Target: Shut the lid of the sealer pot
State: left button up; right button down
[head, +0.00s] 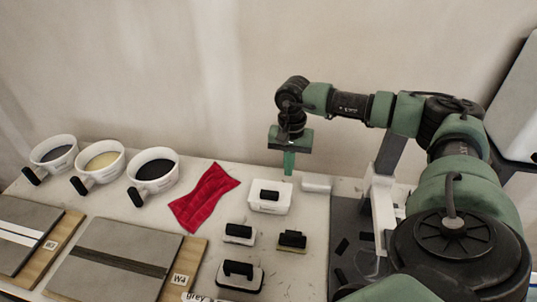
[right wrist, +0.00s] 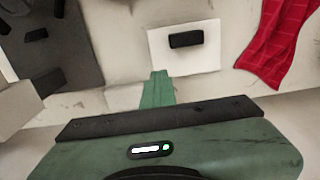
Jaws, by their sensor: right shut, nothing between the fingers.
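The white sealer pot (head: 268,205) stands on the table behind the small black-handled tools. Its white lid, with a black handle (head: 269,195), appears to lie flat over the top. In the right wrist view the lid (right wrist: 205,62) is a white square with the dark handle (right wrist: 186,40) near its middle. My right gripper (head: 289,172) points down just behind the pot, apart from it, with its green fingers together and empty. The fingers also show in the right wrist view (right wrist: 158,86). My left gripper is out of view.
A small white block (head: 316,183) lies right of the gripper. A red cloth (head: 204,198) lies left of the pot. Several black-handled tools (head: 239,233) stand in front. Three white tubs (head: 152,178) stand at the left, behind tile boards (head: 110,262). A dark mat (head: 347,222) lies right.

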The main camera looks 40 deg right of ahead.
jog(key=shift+a+f, duration=0.15)
jog(key=shift+a, duration=0.65)
jog(key=shift+s+f, duration=0.1)
jog(key=shift+s+a+f+b, duration=0.3)
jog(key=shift+a+f+b, duration=0.15)
jog(key=shift+f+b, duration=0.15)
jog(key=shift+s+a+f+b, duration=0.2)
jog(key=shift+f+b, duration=0.25)
jog(key=shift+f, duration=0.15)
jog(key=c, duration=0.6)
grip_release()
